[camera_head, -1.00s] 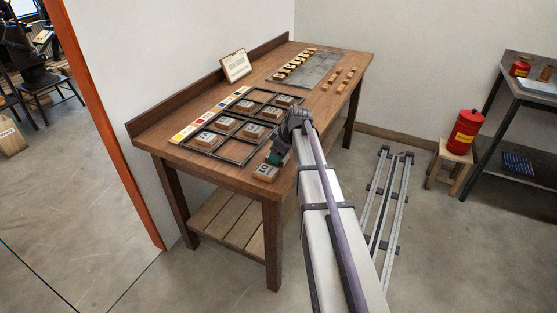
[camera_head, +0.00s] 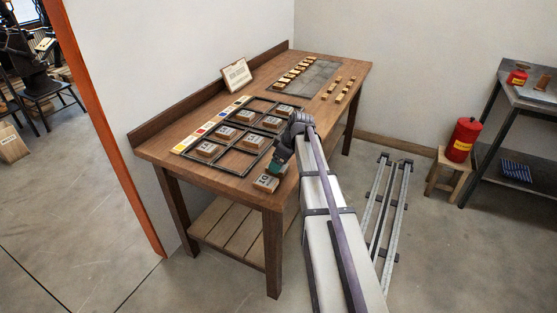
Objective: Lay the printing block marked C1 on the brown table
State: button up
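A wooden printing block (camera_head: 266,184) with a pale label is at the near end of the brown table (camera_head: 232,183), close to its front corner. Its marking is small and looks like "10" or a turned "C1". My gripper (camera_head: 275,168) reaches in from the right, its dark teal end right at the block's upper right side. The fingertips are too small and partly hidden, so I cannot tell whether they grip the block, or whether the block rests on the table or hangs just above it.
Black metal frames (camera_head: 222,168) behind the block hold several other labelled blocks (camera_head: 207,149). Bare tabletop surrounds the near block.

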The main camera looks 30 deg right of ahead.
jog(key=p+v, duration=0.8)
jog(key=v, duration=0.2)
jog(key=s+a+f+m+g+h, duration=0.1)
jog(key=s+a+m, duration=0.6)
jog(key=s+a, duration=1.2)
jog(key=a+g+h, duration=0.1)
jog(key=a+g, duration=0.1)
jog(key=a, duration=0.1)
jog(key=shift+s+a+f+g+h+b, duration=0.25)
jog(key=shift+a+f+g+h+b, duration=0.05)
jog(key=shift+f+b, duration=0.1)
